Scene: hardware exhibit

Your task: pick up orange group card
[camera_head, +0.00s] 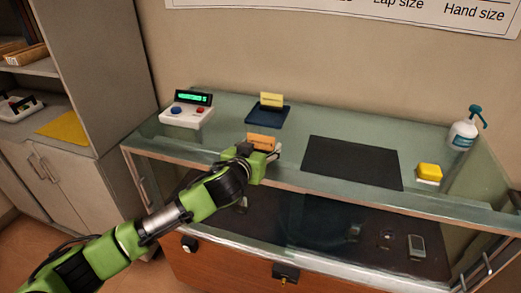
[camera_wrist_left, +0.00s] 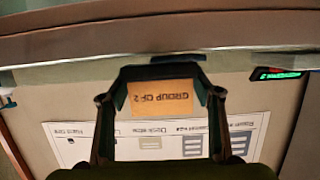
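The orange group card (camera_head: 261,142) is upright at the near edge of the glass counter, left of its middle. My left gripper (camera_head: 255,153) is at the card, with its tips beside it. In the left wrist view the card (camera_wrist_left: 167,98) shows upside-down lettering, "GROUP OF 2", and lies between the two fingers of my left gripper (camera_wrist_left: 164,97). The fingers are close to both side edges; I cannot tell whether they press on it. A dark bar adjoins the card's base edge in that view. My right gripper is out of view.
Behind the orange card, a yellow card (camera_head: 271,100) stands on a dark blue base (camera_head: 270,119). A counting device (camera_head: 188,108) is at left. A dark mat (camera_head: 352,161), yellow block (camera_head: 430,171) and pump bottle (camera_head: 463,132) are at right. The counter's front rail (camera_head: 330,190) runs near my arm.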

